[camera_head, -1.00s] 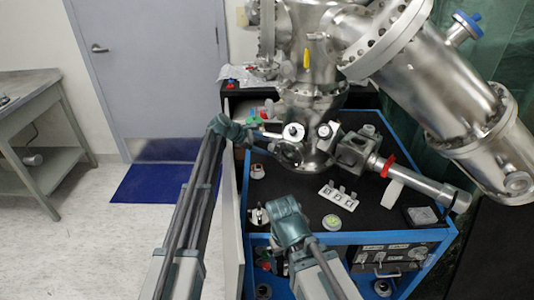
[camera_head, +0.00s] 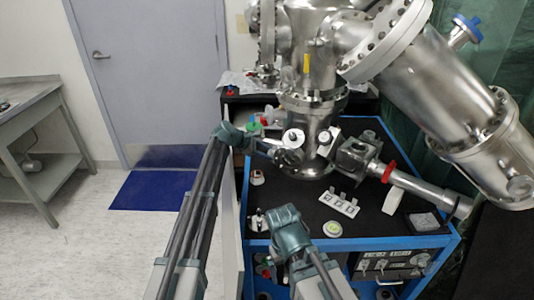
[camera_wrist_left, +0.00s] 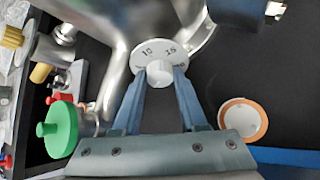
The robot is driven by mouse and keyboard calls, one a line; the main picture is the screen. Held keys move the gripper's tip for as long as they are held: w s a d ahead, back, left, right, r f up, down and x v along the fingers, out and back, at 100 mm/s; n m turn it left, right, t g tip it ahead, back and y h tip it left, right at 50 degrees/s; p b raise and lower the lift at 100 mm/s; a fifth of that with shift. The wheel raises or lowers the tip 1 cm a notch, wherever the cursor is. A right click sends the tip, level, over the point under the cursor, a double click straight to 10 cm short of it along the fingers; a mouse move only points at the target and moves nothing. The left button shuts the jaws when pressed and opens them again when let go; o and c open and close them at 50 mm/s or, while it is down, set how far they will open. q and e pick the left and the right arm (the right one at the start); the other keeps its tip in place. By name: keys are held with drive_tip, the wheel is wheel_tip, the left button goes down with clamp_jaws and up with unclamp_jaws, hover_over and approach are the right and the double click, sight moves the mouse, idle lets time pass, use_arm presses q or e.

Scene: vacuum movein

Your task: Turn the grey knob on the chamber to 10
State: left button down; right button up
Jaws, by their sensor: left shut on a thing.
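The steel chamber (camera_head: 312,105) stands on the black-topped blue cart. Its round pale dial (camera_head: 294,138) faces me; in the left wrist view the dial (camera_wrist_left: 158,51) carries printed numbers, one reading like 10. The pale grey knob (camera_wrist_left: 160,73) sticks out from the dial's centre. My left gripper (camera_wrist_left: 161,84) is shut on this knob, one blue finger on each side. In the head view my left gripper (camera_head: 280,153) reaches in from the left, just below the dial. My right arm's teal joint is at lower centre, apart from the chamber; its fingers do not show.
A green knob (camera_wrist_left: 58,130) and an orange-rimmed white disc (camera_wrist_left: 243,120) lie near the left gripper. A white labelled block (camera_head: 339,203) and a round green-and-white tin (camera_head: 332,229) sit on the cart top. A steel tube (camera_head: 425,187) juts right from the chamber.

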use_arm(q)
drive_tip(key=shift+s+f+m+t+b, duration=0.2)
drive_tip(key=shift+m+t+b, duration=0.25)
drive_tip(key=shift+m, duration=0.15)
drive_tip(key=shift+m+t+b, duration=0.25)
drive_tip(key=shift+m+b, duration=0.15)
drive_tip(key=shift+m, duration=0.3)
drive_tip(key=shift+r+m, duration=0.15)
drive_tip(key=shift+m, duration=0.25)
drive_tip(key=shift+w, duration=0.1)
drive_tip(key=shift+c, duration=2.2)
unclamp_jaws()
